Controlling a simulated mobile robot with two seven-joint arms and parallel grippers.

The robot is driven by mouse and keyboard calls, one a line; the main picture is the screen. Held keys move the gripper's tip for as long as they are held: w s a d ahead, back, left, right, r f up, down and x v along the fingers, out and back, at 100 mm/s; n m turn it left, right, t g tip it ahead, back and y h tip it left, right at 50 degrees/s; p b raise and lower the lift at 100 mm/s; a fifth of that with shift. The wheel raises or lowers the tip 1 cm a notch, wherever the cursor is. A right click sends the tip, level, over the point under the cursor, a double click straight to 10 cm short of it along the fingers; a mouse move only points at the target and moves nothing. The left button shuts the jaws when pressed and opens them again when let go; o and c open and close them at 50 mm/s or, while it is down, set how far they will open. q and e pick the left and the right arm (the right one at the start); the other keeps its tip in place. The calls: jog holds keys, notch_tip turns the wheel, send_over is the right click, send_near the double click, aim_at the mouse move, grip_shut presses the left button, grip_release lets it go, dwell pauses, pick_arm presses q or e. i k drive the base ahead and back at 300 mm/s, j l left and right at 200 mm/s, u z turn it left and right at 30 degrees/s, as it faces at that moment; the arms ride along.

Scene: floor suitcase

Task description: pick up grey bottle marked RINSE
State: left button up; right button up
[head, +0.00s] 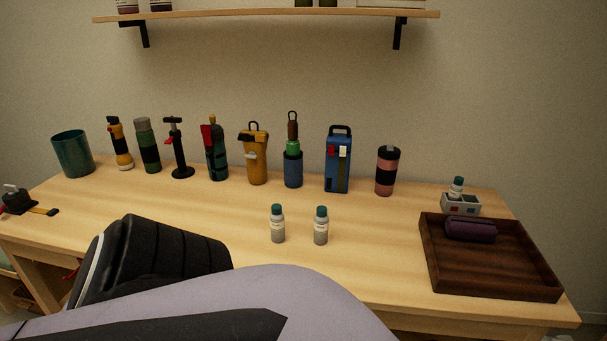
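Two small grey bottles with teal caps and pale labels stand upright near the middle of the table: a left one (278,225) and a right one (321,227). The label print is too small to read, so I cannot tell which is marked RINSE. Neither gripper shows in the head view. Part of my arm crosses the bottom of the view, in front of the table's near edge.
A dark wooden tray (480,277) holding a purple case (470,230) lies at the right. Several upright items, including a teal cup (72,154), a blue box (338,163) and a pink-black canister (387,171), line the back. A shelf (270,14) hangs above. Table around the two bottles is clear.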

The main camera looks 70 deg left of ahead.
aim_at(321, 218)
jog(key=k+u, duration=0.15)
jog(key=u, duration=1.75)
jog(key=j+z, duration=0.15)
jog(key=z, duration=0.2)
jog(key=j+z, duration=0.2)
jog(key=z, duration=0.15)
jog(key=j+z, duration=0.2)
jog(key=z, duration=0.15)
